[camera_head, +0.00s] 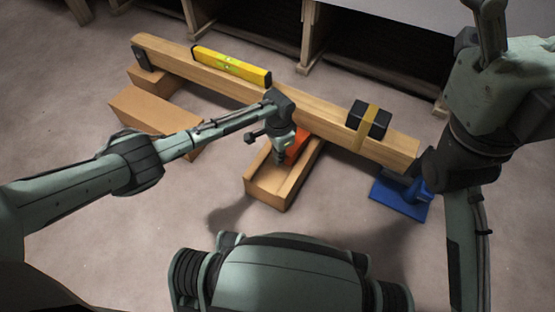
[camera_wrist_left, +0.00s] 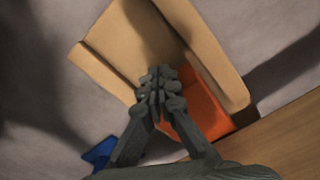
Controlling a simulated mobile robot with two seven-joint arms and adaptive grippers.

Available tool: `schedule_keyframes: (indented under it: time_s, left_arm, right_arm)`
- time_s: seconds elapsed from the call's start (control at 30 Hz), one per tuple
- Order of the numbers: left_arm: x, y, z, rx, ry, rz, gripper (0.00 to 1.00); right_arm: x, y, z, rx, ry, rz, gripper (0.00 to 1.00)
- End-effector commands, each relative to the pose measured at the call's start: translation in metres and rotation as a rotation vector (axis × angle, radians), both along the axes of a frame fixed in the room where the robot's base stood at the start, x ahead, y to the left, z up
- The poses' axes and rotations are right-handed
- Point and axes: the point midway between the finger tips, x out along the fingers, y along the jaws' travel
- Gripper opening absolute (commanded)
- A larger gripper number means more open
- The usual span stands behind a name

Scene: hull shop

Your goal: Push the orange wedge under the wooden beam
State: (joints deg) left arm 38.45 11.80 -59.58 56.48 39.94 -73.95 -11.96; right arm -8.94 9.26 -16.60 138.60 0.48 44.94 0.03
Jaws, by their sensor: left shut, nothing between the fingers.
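The orange wedge (camera_head: 298,144) lies in a wooden channel (camera_head: 268,195) next to the long wooden beam (camera_head: 320,117). The wedge also shows in the left wrist view (camera_wrist_left: 205,105), with its far end close to the beam (camera_wrist_left: 285,148). My left gripper (camera_head: 281,160) is shut and empty, pointing down over the channel just on the near side of the wedge. In the left wrist view its fingertips (camera_wrist_left: 160,85) are together, beside the wedge; I cannot tell whether they touch it. The arm hides part of the wedge.
A yellow level (camera_head: 231,66) and a black block with a yellow strap (camera_head: 368,119) are on the beam. A blue jack or stand (camera_head: 402,198) is under its right end. Wooden blocks (camera_head: 150,108) lie at left. The floor in front is clear.

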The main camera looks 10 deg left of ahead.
Motion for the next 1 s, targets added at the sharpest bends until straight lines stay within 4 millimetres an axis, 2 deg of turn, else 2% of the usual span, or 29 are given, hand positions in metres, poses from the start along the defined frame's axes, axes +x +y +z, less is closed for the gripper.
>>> schedule_keyframes:
  time_s: [1.0]
  left_arm:
    - [0.0104,-0.0046,-0.0012,-0.002,-0.003,-0.001,0.00]
  right_arm:
    - [0.0005,-0.0008,-0.0015,0.014,0.002,0.000,0.77]
